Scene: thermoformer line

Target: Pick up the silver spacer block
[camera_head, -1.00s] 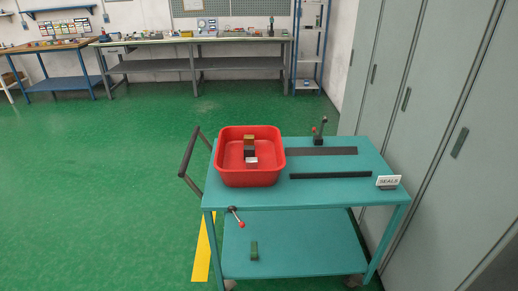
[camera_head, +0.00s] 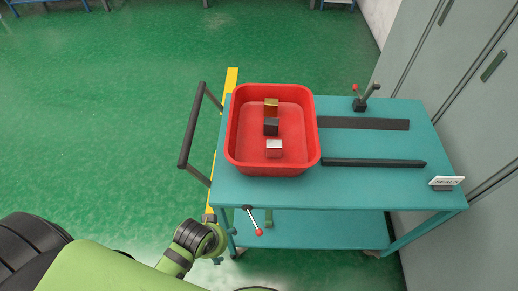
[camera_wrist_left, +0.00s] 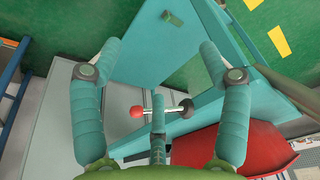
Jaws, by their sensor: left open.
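The silver spacer block (camera_head: 274,147) stands at the front of a row of three blocks in the red tray (camera_head: 233,150), its pale top showing. A dark block (camera_head: 271,126) and a gold block (camera_head: 271,104) stand behind it. My left gripper (camera_head: 217,242) is low beside the trolley's near left corner, outside the tray and partly hidden by its wrist. In the left wrist view the gripper (camera_wrist_left: 158,50) is open with nothing between its fingers, and the red tray (camera_wrist_left: 238,150) shows at lower right, its blocks out of sight. My right gripper is not in view.
The teal trolley (camera_head: 340,190) carries two dark flat bars (camera_head: 365,123), a small stand with a red knob (camera_head: 361,103) and a SEALS sign (camera_head: 446,182). A red-tipped lever (camera_head: 255,222) juts from its front. Grey cabinets (camera_head: 480,90) stand at right.

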